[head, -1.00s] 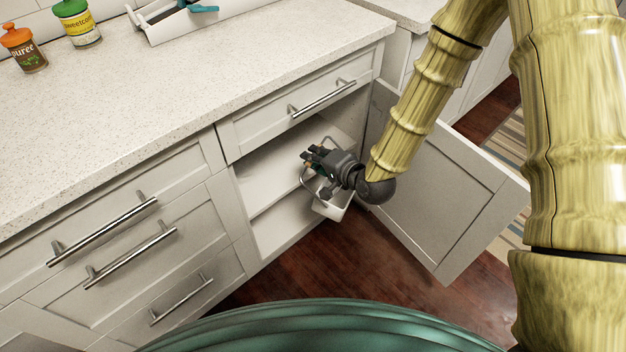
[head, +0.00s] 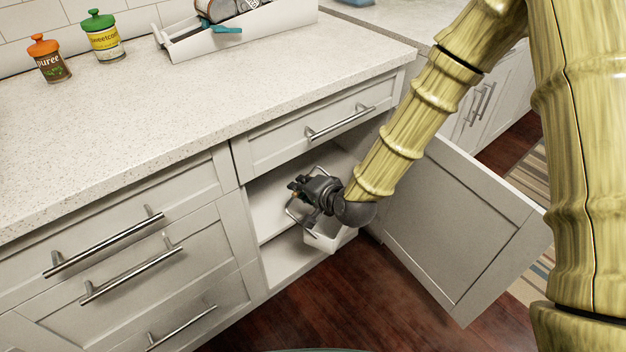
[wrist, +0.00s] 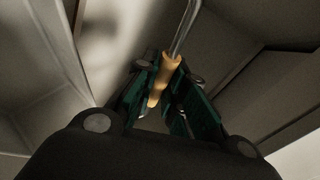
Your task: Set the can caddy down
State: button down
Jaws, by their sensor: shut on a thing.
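My gripper (head: 303,187) is at the open lower cabinet (head: 283,262), under its drawer. It is shut on the can caddy's handle, whose tan grip (wrist: 165,78) lies between the green-lined fingers in the wrist view (wrist: 160,100). The can caddy (head: 325,239) is a white box with a bent metal handle. It hangs below my gripper at the cabinet opening, partly hidden by my wrist. I cannot tell whether its underside touches the cabinet's floor or what is in it.
The cabinet door (head: 455,225) stands wide open on the right. The drawer front (head: 305,133) is shut above the opening. On the counter (head: 200,110) are an orange-lidded jar (head: 50,62), a green-lidded jar (head: 102,38) and a white tray (head: 240,34) holding things.

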aim_at(318, 167)
jog(key=w+f+b, duration=0.1)
jog(key=w+f, duration=0.1)
jog(key=w, duration=0.5)
jog(key=w+f+b, duration=0.1)
jog(key=w+f, duration=0.1)
jog(key=w, duration=0.5)
jog(key=shift+w+f+b, duration=0.25)
jog(key=shift+f+b, duration=0.05)
jog(key=shift+f, duration=0.05)
jog(key=c, duration=1.5)
grip_release()
jog(key=shift+f, duration=0.1)
jog(key=p+v, duration=0.2)
jog(key=v, duration=1)
jog(key=shift+s, duration=0.1)
